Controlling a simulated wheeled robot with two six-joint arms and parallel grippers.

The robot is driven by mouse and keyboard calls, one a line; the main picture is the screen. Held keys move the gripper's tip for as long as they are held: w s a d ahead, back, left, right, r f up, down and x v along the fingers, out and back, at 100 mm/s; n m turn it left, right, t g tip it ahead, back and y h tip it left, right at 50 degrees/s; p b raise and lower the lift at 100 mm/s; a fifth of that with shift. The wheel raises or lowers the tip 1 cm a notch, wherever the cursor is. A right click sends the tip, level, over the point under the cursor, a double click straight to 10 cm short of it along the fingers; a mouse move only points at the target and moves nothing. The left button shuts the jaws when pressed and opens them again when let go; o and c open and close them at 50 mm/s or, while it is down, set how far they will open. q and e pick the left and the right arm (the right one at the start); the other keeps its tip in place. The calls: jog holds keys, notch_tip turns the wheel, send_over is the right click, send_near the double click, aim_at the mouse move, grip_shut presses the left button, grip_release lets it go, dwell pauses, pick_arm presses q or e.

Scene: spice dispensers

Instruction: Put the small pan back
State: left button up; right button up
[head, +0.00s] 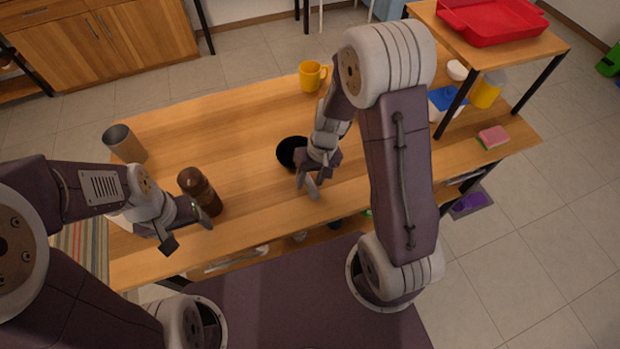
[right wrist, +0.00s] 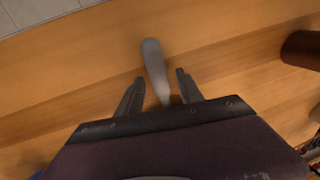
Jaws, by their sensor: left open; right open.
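The small pan (head: 290,153) is a black round pan on the wooden table, just left of my right gripper, which hides part of it. My right gripper (head: 308,187) is open over the table beside the pan. In the right wrist view a grey handle (right wrist: 154,66) runs between the two open fingers of my right gripper (right wrist: 155,88) and extends beyond them; the fingers are apart on either side of it. The pan's bowl is hidden in that view. My left gripper (head: 188,232) is open and empty near the table's front edge, beside a brown bottle or mill.
The brown bottle or mill (head: 199,190) stands close to my left gripper. A metal cup (head: 124,143) stands at the left and a yellow mug (head: 312,76) at the back. A raised shelf with a red tray (head: 492,22) and a sponge (head: 493,137) are at the right.

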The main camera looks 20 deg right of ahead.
notch_tip(320, 180, up, 12)
jog(key=d+p, duration=0.2)
jog(key=p, duration=0.1)
jog(key=s+d+f+t+h, duration=0.1)
jog(key=s+h, duration=0.1)
jog(key=s, duration=0.6)
jog(key=shift+d, duration=0.35)
jog(key=shift+r, duration=0.1)
jog(key=shift+w, duration=0.1)
